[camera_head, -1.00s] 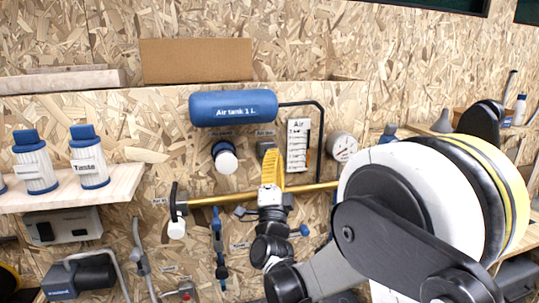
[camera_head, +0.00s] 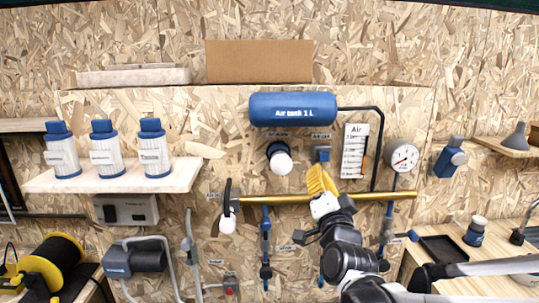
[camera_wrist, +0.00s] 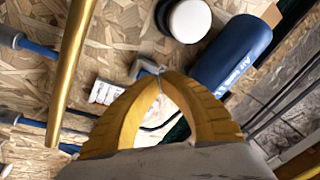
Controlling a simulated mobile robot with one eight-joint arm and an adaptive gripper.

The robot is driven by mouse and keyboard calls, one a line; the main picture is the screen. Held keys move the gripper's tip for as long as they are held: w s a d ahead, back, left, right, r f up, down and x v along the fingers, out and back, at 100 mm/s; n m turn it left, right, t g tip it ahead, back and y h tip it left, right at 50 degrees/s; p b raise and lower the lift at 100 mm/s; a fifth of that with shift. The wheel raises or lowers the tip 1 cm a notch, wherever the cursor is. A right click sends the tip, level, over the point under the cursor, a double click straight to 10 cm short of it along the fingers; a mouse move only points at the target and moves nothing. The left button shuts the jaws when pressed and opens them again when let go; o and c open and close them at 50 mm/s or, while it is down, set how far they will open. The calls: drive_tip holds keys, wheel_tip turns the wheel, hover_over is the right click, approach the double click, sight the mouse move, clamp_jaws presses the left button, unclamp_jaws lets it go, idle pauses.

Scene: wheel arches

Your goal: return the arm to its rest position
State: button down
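My gripper (camera_head: 318,176) has yellow fingers and stands in front of the wall panel, just below the blue air tank (camera_head: 292,109) and close to the brass pipe (camera_head: 300,199). In the wrist view my gripper (camera_wrist: 160,78) has its curved fingers meeting at the tips, with nothing between them. The dark arm links run from it down to the bottom right of the head view. The wrist view also shows the brass pipe (camera_wrist: 72,70) to the left and the air tank (camera_wrist: 232,52) to the upper right.
A round gauge (camera_head: 403,156) and an air chart (camera_head: 354,150) are right of my gripper. A white knob (camera_head: 281,161) is to its left. A wooden bench (camera_head: 425,262) is at lower right.

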drive_tip(key=s+d+f+n+g, duration=0.2)
drive_tip(key=s+f+n+g, duration=0.2)
drive_tip(key=s+f, duration=0.6)
drive_tip(key=s+d+f+n+g, duration=0.2)
drive_tip(key=s+f+n+g, duration=0.3)
drive_tip(key=s, duration=1.2)
wheel_tip(320, 180, down, 5)
drive_tip(key=g, duration=0.4)
drive_tip(key=shift+f+n+g+b, duration=0.2)
drive_tip(key=shift+n+g+b, duration=0.1)
drive_tip(key=shift+b, duration=0.1)
drive_tip(key=shift+s, duration=0.1)
